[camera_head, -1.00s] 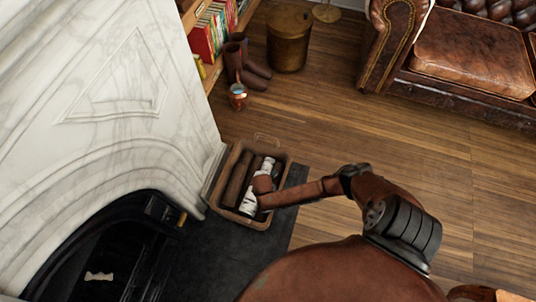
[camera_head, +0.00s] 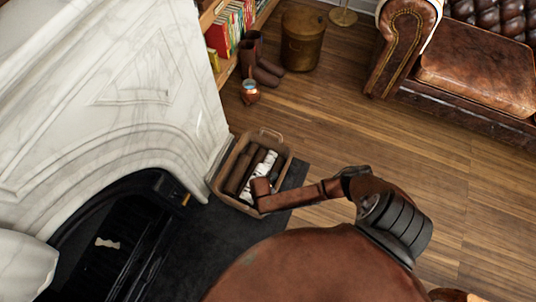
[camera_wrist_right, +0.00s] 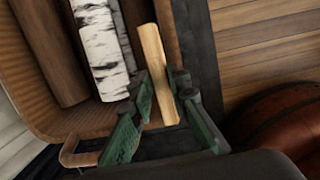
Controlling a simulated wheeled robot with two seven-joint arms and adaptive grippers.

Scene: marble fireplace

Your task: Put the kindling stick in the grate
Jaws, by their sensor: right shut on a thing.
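The kindling stick (camera_wrist_right: 155,70) is a pale, square-cut piece of wood in the right wrist view. My right gripper (camera_wrist_right: 164,92) is shut on it, with green fingers at its sides near its lower end. The stick is at the basket's side, beside a white birch log; I cannot tell whether it still touches the basket. In the head view my right arm hides the gripper and stick. The grate area (camera_head: 125,250) is dark, inside the black fireplace opening at lower left; its bars are hard to make out. My left gripper is out of view.
The wicker log basket (camera_head: 226,160) holds dark logs and a birch log (camera_wrist_right: 100,45). It stands by the marble surround (camera_head: 130,95) on a dark hearth slab (camera_head: 205,240). A small pale object (camera_head: 108,243) lies in the fireplace. Boots (camera_head: 262,65) and a sofa are farther back.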

